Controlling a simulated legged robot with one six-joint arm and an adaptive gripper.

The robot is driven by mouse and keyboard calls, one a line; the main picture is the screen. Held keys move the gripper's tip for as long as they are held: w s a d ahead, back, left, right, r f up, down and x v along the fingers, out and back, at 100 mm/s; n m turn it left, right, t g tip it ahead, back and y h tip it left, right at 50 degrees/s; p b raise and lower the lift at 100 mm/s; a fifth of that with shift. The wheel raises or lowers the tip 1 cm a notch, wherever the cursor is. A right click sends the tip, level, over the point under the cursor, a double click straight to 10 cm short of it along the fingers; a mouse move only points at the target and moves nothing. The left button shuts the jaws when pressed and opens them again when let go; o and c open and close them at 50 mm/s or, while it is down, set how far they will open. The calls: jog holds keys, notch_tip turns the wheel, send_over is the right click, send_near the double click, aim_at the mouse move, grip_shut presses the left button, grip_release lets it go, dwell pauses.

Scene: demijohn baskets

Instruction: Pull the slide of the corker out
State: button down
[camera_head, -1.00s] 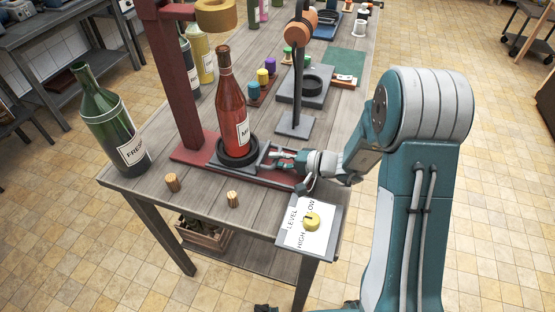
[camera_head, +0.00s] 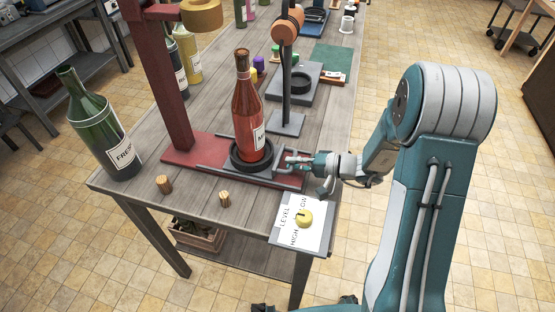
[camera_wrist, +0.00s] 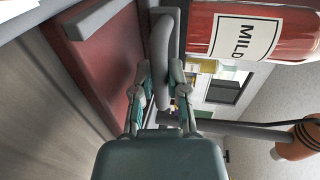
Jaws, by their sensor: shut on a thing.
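The corker has a red column (camera_head: 168,85) and a red base (camera_head: 187,157) on the wooden table. Its grey slide (camera_head: 291,181) extends toward the right end of the base. A red bottle (camera_head: 247,108), labelled MILD in the wrist view (camera_wrist: 275,32), stands upright in the slide's dark round holder (camera_head: 237,163), right of the column. My gripper (camera_head: 289,161) is at the slide's right end. In the wrist view my gripper (camera_wrist: 161,72) is shut on the slide's grey bar handle (camera_wrist: 163,45), with a finger on each side.
A knob panel (camera_head: 302,222) juts from the table's front corner, close below my wrist. Two corks (camera_head: 164,184) (camera_head: 224,199) lie near the front edge. A green bottle (camera_head: 98,128) stands at left. A black stand (camera_head: 287,122) is behind my gripper. Open floor lies right of the table.

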jog(key=s+d, duration=0.1)
jog(key=d, duration=0.1)
jog(key=s+d, duration=0.1)
jog(key=d, duration=0.2)
jog(key=s+d, duration=0.1)
jog(key=d, duration=0.1)
jog(key=shift+d+f, duration=0.2)
jog(key=shift+d, duration=0.15)
jog(key=c, duration=0.9)
grip_release()
jog(key=shift+d+r, duration=0.1)
jog(key=shift+d, duration=0.05)
jog(key=v, duration=1.1)
jog(key=shift+d, duration=0.35)
